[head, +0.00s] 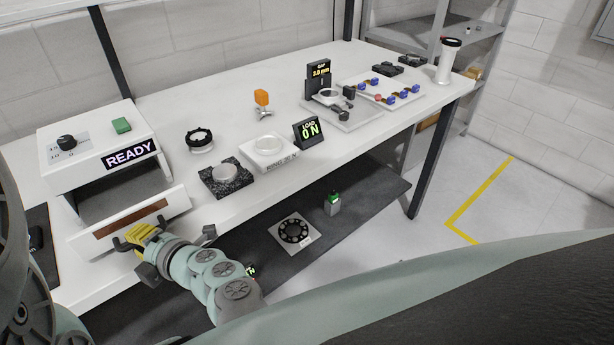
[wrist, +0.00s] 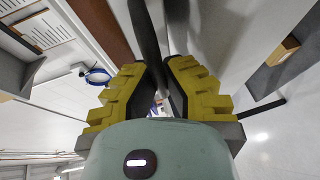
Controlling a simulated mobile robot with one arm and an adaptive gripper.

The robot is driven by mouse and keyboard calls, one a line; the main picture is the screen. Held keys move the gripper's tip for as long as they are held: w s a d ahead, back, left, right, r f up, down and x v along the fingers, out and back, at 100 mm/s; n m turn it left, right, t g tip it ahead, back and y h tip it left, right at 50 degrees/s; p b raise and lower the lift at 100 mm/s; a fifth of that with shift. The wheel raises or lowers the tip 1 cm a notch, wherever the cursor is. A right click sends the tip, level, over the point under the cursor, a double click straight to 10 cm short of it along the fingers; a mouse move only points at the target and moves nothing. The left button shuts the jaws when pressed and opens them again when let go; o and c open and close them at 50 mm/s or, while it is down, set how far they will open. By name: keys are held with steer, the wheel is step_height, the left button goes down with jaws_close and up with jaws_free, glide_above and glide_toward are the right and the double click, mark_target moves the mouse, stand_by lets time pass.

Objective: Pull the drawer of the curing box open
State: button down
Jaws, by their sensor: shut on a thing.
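The curing box (head: 95,150) is white and stands at the left end of the table, its display reading READY. Its drawer (head: 178,203) has a white front with a brown strip and stands out from the box, with a dark opening behind it. My gripper (head: 138,236) is at the drawer front, shut on the dark handle (head: 121,244). In the wrist view the yellow-padded fingers of my gripper (wrist: 162,75) close around the dark handle bar (wrist: 146,35). The fingers hide part of the handle, and the drawer's inside is mostly hidden.
A dark lower shelf (head: 350,200) runs beneath. The floor at right is clear.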

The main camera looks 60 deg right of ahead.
steer(key=shift+s+a, duration=0.25)
steer(key=shift+s, duration=0.65)
steer(key=shift+s+a, duration=0.2)
steer(key=shift+s, duration=0.7)
steer(key=c, duration=1.3)
jaws_free()
steer(key=a+v, duration=0.1)
steer(key=v, duration=0.6)
steer(key=shift+s+d, duration=0.3)
steer(key=shift+d, duration=0.15)
steer(key=shift+w, duration=0.1)
